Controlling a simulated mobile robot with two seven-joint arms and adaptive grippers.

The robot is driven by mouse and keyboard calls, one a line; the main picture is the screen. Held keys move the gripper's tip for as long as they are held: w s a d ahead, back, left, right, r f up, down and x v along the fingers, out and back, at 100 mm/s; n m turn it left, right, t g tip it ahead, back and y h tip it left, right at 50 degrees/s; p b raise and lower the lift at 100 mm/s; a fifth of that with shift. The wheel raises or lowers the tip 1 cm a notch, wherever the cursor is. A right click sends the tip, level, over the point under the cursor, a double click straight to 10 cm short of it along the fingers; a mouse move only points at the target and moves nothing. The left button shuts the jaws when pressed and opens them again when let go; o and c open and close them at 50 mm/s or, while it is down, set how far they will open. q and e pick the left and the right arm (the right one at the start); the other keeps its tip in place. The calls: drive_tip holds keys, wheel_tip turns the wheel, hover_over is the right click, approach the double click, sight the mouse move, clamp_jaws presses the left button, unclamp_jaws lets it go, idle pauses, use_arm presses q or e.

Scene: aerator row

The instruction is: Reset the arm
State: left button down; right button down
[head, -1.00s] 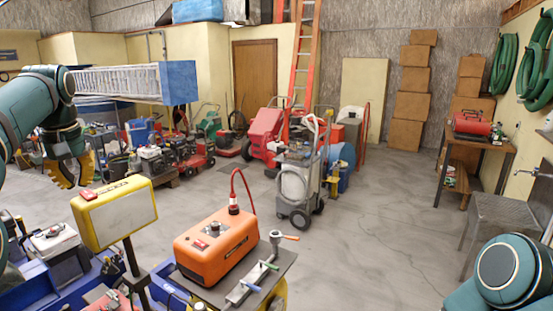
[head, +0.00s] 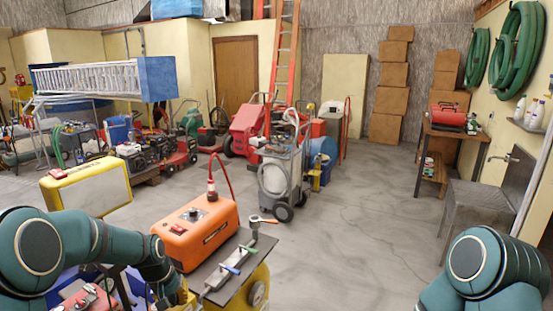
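My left arm comes in low at the left, its teal links bent in front of the yellow-framed panel and beside the orange unit. My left gripper (head: 182,297) is at the bottom edge, below the orange unit (head: 205,240). Only a small yellowish part of it shows, so its fingers cannot be read. My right arm (head: 483,268) shows as a teal joint at the lower right corner. My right gripper is outside the picture.
The yellow-framed panel (head: 90,188) stands close to my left arm. A dark plate (head: 240,258) with a metal lever fitting is beside the orange unit. A grey wheeled machine (head: 285,172) stands beyond. Open concrete floor (head: 360,225) lies right of centre; a metal sink (head: 478,205) is at the right.

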use_arm(q)
drive_tip(key=s+d+f+h+b, duration=0.1)
drive_tip(key=s+d+f+b, duration=0.1)
drive_tip(key=s+d+f, duration=0.5)
drive_tip(key=s+d+f+h+b, duration=0.1)
drive_tip(key=s+d+f, duration=0.35)
drive_tip(key=f, duration=0.55)
drive_tip(key=s+d+f+b, duration=0.1)
drive_tip(key=s+d+f, duration=0.1)
drive_tip(key=s, duration=0.4)
drive_tip(key=s+d+f+b, duration=0.1)
drive_tip(key=s+d+f, duration=0.2)
drive_tip(key=s, duration=0.3)
drive_tip(key=shift+s+d+m, duration=0.15)
drive_tip(key=shift+s+m, duration=0.05)
drive_tip(key=shift+m, duration=0.2)
